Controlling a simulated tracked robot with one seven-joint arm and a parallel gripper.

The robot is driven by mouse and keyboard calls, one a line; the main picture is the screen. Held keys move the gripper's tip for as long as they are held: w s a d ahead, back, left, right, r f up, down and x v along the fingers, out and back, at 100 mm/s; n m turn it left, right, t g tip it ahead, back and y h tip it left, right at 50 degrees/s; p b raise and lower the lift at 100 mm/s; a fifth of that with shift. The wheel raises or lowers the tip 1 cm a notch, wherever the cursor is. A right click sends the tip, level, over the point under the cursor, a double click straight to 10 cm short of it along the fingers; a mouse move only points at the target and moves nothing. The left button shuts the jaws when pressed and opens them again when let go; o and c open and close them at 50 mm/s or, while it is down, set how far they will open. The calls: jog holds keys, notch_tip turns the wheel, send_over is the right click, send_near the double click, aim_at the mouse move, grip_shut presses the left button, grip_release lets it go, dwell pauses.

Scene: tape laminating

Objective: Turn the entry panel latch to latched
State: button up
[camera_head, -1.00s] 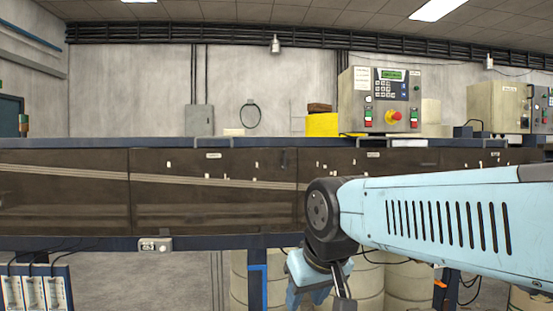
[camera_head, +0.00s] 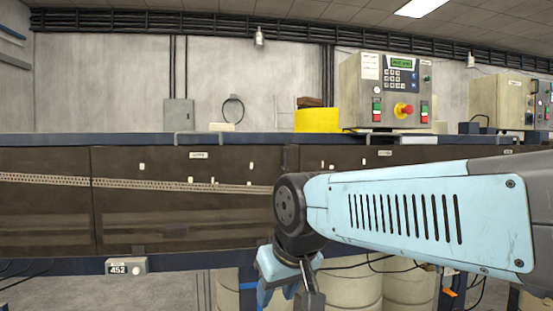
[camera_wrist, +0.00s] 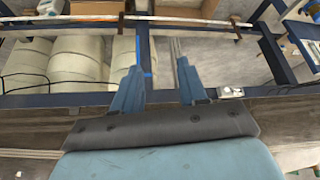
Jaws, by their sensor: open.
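Dark see-through panels line the machine front in the head view: one at the far left (camera_head: 45,215), one in the middle (camera_head: 180,218) and one partly behind my arm. They look shut. Small dark fittings show at their edges, one at the seam (camera_head: 284,157) above my arm's joint; I cannot tell which is the entry panel latch or how it is turned. My gripper (camera_head: 290,297) hangs low in front of the machine, partly cut off by the bottom edge. In the wrist view my gripper (camera_wrist: 160,72) is open, its fingers apart with nothing between them.
A control box (camera_head: 388,90) with a red knob and a yellow block (camera_head: 317,120) stand on the machine top. A small grey box marked 452 (camera_head: 126,266) hangs on the lower blue rail. Pale drums (camera_wrist: 70,62) stand below the frame. Cables hang near my gripper.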

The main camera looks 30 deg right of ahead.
jog(key=m+t+y, duration=0.6)
jog(key=m+t, duration=0.6)
jog(key=m, duration=2)
send_near(284, 165)
jog(key=s+d+r, duration=0.2)
jog(key=s+r, duration=0.1)
jog(key=s, duration=0.2)
jog(key=x, duration=1.3)
jog(key=shift+w+d+f, duration=0.15)
jog(key=shift+d+f, duration=0.05)
jog(key=shift+f, duration=0.1)
